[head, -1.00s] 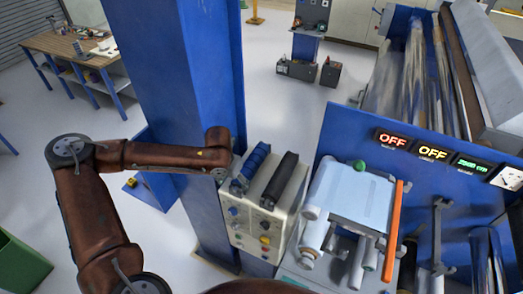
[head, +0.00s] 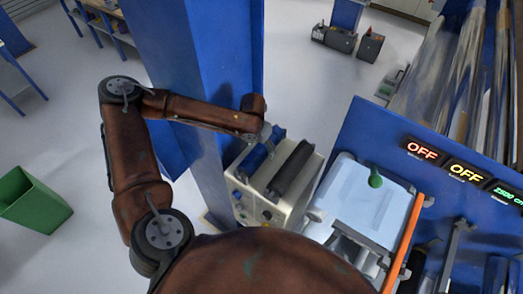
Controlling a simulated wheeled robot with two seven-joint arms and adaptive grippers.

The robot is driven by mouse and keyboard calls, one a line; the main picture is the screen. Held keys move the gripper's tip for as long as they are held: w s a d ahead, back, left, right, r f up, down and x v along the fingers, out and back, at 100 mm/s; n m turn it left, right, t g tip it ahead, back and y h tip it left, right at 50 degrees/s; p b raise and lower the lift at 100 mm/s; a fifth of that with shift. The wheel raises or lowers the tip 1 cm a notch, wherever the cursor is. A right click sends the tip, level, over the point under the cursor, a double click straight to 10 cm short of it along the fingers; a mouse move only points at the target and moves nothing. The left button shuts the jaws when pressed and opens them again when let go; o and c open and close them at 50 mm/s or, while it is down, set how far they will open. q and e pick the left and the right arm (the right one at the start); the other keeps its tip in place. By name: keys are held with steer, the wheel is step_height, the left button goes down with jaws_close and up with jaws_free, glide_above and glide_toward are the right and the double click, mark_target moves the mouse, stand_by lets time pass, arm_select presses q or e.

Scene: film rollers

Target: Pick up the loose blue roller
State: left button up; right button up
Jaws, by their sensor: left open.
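A blue roller (head: 251,163) lies on top of a grey control box (head: 254,190), along its left side, beside a black roller (head: 290,171). My left arm reaches in from the left, and my left gripper (head: 270,140) is just above the far end of the blue roller. It is open, small in the picture and partly hidden by its wrist. I cannot tell whether it touches the roller. My right gripper does not show.
A blue column (head: 200,70) stands close behind my left arm. A pale blue machine cover (head: 365,195) with a green knob (head: 375,180) and an orange bar (head: 403,240) is right of the box. A green bin (head: 35,205) stands on the floor at left.

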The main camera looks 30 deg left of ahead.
mark_target(262, 146)
arm_select(q)
steer(key=w+f, duration=0.2)
steer(key=f, duration=0.1)
steer(key=shift+s+f, duration=0.15)
steer(key=shift+f, duration=0.1)
steer(key=shift+s+r, duration=0.1)
steer(key=shift+s, duration=0.25)
steer(key=shift+c, duration=0.4)
steer(key=shift+w, duration=0.35)
steer(key=c, duration=0.5)
steer(key=shift+s, duration=0.2)
steer(key=c, duration=0.4)
steer(key=shift+w, duration=0.15)
steer(key=c, duration=0.8)
steer(key=shift+c, duration=0.2)
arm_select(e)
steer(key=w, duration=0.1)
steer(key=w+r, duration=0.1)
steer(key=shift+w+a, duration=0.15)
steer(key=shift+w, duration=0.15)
